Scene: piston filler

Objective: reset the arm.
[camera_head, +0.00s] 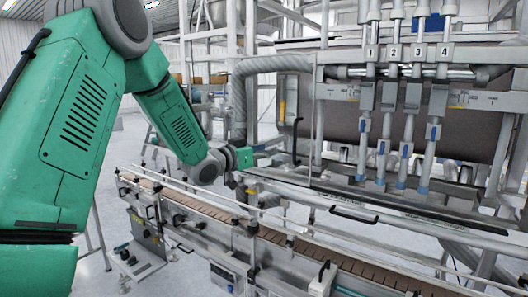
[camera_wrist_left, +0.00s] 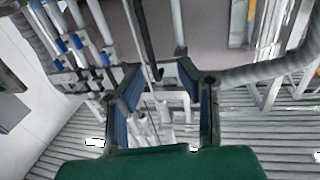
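My left arm (camera_head: 180,122) is green and grey and comes in from the left of the head view. Its gripper (camera_head: 286,152) is small there, in front of the piston filler frame. In the left wrist view, the left gripper (camera_wrist_left: 163,88) shows two dark fingers with blue inner pads, standing apart with nothing held between them. The piston filler (camera_head: 402,95) has nozzles numbered 1 to 4 at the right of the head view. The nozzles (camera_wrist_left: 75,42) also show at the upper left of the wrist view. My right gripper is in neither view.
A slatted conveyor (camera_head: 190,212) runs diagonally below the arm, with metal guide rails. A ribbed grey hose (camera_head: 238,100) and frame posts stand close to the left wrist. A black handle (camera_head: 353,214) sits on the front rail. Open floor (camera_head: 120,150) lies left of the conveyor.

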